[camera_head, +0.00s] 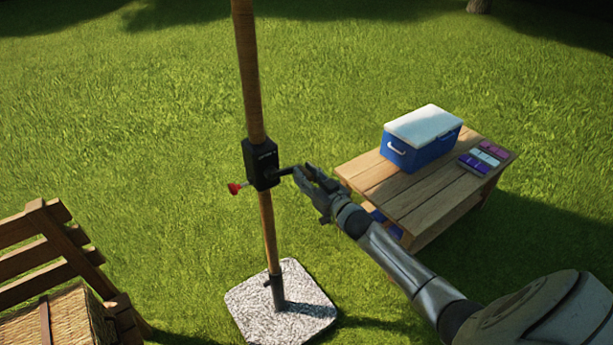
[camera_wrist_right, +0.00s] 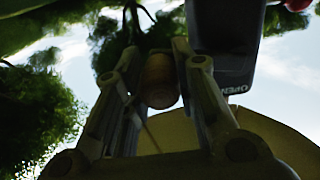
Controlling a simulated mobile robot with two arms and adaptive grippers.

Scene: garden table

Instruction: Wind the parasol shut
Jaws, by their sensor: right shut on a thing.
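The parasol's wooden pole (camera_head: 249,70) stands upright in the head view. A black crank housing (camera_head: 262,163) is fixed on it, with a red knob (camera_head: 234,188) on its left side and a dark crank arm (camera_head: 284,172) on its right. My right gripper (camera_head: 302,178) is at the crank's outer end. In the right wrist view, its fingers are shut on a round tan crank knob (camera_wrist_right: 160,80). The housing (camera_wrist_right: 228,40) there shows the letters "OPEN". A tan curved surface (camera_wrist_right: 270,128), perhaps the canopy, shows behind the fingers. My left gripper is out of view.
The pole stands in a pale speckled base (camera_head: 281,308) on grass. A wooden table (camera_head: 425,205) at right holds a blue cooler (camera_head: 420,145) with a white lid and several small coloured items (camera_head: 485,157). A slatted wooden chair (camera_head: 50,245) is at lower left.

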